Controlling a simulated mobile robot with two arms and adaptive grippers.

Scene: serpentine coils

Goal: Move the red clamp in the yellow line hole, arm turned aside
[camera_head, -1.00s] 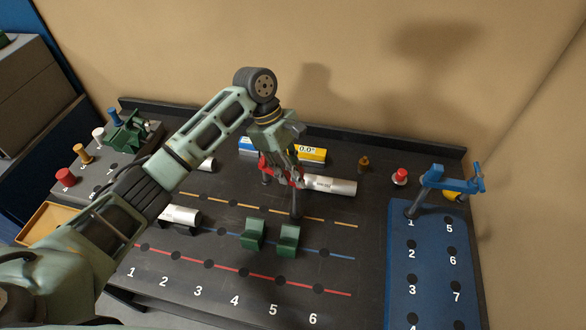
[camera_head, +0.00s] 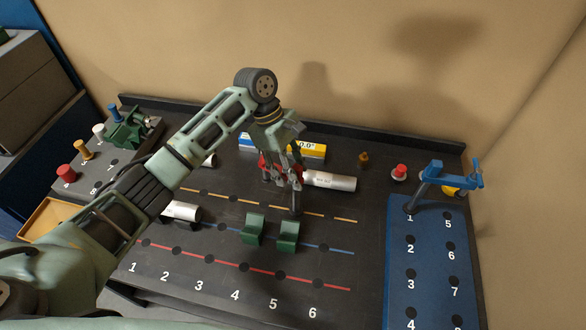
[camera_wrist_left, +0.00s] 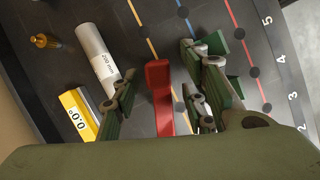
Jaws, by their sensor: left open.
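The red clamp (camera_head: 267,164) stands on the dark table, mostly hidden behind my left gripper (camera_head: 284,176) in the head view. A dark post below it meets the table at the yellow line (camera_head: 250,201); I cannot tell how deep it sits in a hole. In the left wrist view the red arm of the clamp (camera_wrist_left: 160,92) lies between the fingers of my left gripper (camera_wrist_left: 158,105), with a gap on both sides. The gripper is open around it. My right gripper is not in view.
Green blocks (camera_head: 288,236) stand in front by the blue line. A blue clamp (camera_head: 447,175) stands on the blue board (camera_head: 432,268) at right.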

